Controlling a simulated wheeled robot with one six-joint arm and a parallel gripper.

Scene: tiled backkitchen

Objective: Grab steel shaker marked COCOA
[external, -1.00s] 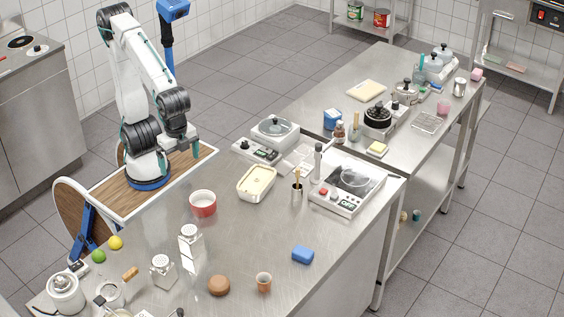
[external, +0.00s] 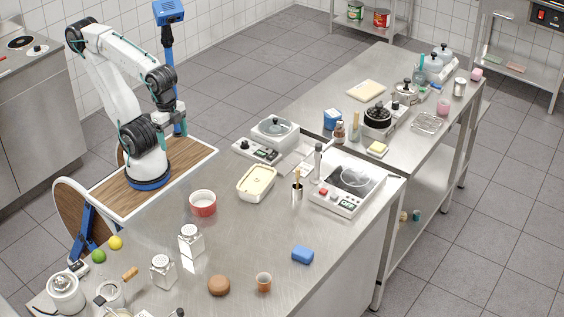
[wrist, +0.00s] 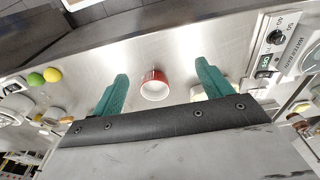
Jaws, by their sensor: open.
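Two steel shakers stand upright on the near steel counter in the external view: one (external: 190,241) below the red ramekin, the other (external: 162,272) nearer and to the left. Their markings are too small to read, so I cannot tell which is COCOA. My gripper (wrist: 161,68) is open and empty, its teal fingers spread apart in the wrist view. It is up by my base, well away from both shakers. I cannot make out either shaker in the wrist view; the gripper body covers much of it.
A red ramekin (external: 203,203) stands behind the shakers; it shows between the fingers in the wrist view (wrist: 154,86). A lemon (external: 115,243) and lime (external: 98,256) lie left. A brown round item (external: 219,286), small terracotta cup (external: 264,282) and blue sponge (external: 302,254) lie right.

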